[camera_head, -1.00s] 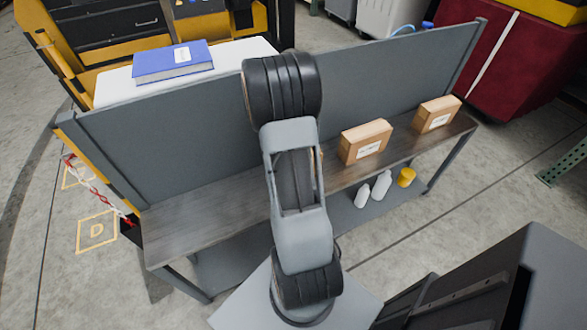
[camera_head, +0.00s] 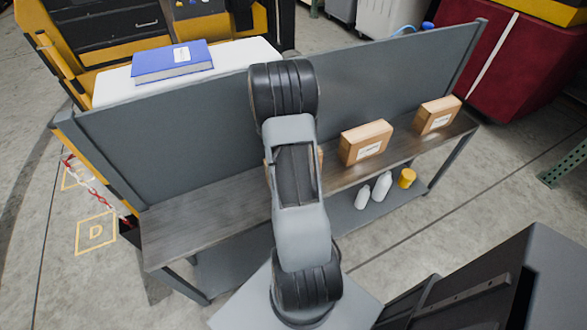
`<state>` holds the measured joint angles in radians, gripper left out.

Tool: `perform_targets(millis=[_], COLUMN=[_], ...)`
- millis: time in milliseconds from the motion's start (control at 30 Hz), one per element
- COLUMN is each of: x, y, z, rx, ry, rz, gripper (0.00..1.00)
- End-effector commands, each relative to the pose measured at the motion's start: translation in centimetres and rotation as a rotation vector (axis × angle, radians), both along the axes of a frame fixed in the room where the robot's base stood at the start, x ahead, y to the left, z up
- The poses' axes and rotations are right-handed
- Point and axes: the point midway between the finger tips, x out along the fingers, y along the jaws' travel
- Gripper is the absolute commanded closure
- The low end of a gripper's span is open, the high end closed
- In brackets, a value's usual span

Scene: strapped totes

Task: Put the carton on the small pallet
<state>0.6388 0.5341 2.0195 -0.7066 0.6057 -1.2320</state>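Two brown cartons with white labels stand on the wooden shelf of the bench: one right of my arm (camera_head: 365,143) and one near the right end (camera_head: 437,116). Slivers of brown show at both edges of my arm (camera_head: 320,158), perhaps a third carton mostly hidden behind it. My arm rises in the middle of the view and covers my gripper, so I cannot see its fingers or what they hold. I cannot make out a small pallet.
The bench shelf (camera_head: 195,215) is bare on the left, with a tall grey back panel (camera_head: 170,140). White bottles (camera_head: 382,186) and a yellow container (camera_head: 407,178) stand on the lower shelf.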

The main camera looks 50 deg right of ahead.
Motion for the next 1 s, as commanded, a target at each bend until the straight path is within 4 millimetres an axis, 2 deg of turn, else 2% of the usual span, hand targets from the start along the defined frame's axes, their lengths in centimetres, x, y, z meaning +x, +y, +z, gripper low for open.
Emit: perform_targets(millis=[67,733,1000], x=[0.00,0.06,0.07], y=[0.00,-0.04,-0.06], z=[0.01,0.15,0.42], rx=[0.000,-0.002,-0.003], ry=[0.000,-0.002,-0.002], rz=[0.000,0.000,0.000], gripper=[0.24,0.88,0.90])
